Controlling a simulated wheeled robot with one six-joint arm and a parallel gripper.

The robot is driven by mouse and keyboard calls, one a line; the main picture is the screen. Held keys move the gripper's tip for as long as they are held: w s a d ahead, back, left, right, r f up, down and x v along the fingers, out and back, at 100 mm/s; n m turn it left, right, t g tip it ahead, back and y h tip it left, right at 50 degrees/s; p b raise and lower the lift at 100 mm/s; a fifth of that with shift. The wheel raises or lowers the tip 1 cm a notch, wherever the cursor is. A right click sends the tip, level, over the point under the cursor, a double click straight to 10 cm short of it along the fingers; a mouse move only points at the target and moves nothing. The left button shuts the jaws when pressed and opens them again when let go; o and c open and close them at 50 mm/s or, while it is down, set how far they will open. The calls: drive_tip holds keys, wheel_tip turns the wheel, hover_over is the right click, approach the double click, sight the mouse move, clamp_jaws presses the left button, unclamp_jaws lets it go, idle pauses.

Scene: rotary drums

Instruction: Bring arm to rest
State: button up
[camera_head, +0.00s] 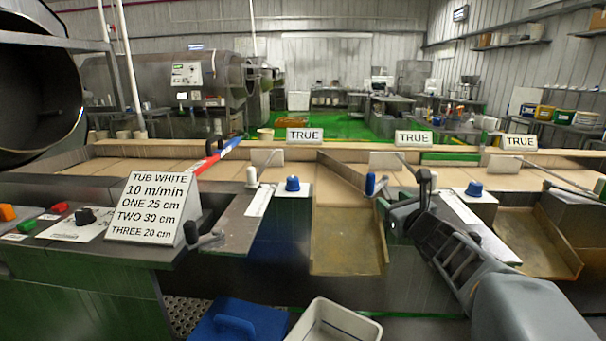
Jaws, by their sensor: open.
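My gripper (407,204) is in the right half of the head view, at the end of my grey arm, which reaches in from the bottom right. Its jaws are open with nothing visible between them. It hangs over the front of the conveyor bench, between a brown chute (345,235) on its left and another chute (535,245) on its right. A blue-handled lever (370,184) stands close to its left; I cannot tell whether they touch. My arm hides part of the bench front.
A tan conveyor belt (220,169) runs across behind the bench. A sign (152,208) reading "TUB WHITE" stands at left beside colored buttons. Blue knobs (292,184) and (473,188) sit on the bench. A white tub (330,325) and a blue lid (240,322) are below.

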drive_tip(key=s+a+f+n+g+y+p, duration=0.35)
drive_tip(key=s+a+f+n+g, duration=0.6)
drive_tip(key=n, duration=0.95)
drive_tip(key=s+r+n+g+h+p, duration=0.2)
drive_tip(key=s+r+n+h+p, duration=0.1)
drive_tip(key=s+n+p, duration=0.3)
drive_tip(key=s+r+n+g+h+p, duration=0.2)
drive_tip(key=s+r+n+h+p, duration=0.1)
drive_tip(key=s+n+p, duration=0.3)
drive_tip(key=shift+s+a+n, duration=0.35)
drive_tip(key=shift+s+n, duration=0.25)
drive_tip(key=shift+s, duration=0.3)
drive_tip(key=shift+g, duration=0.25)
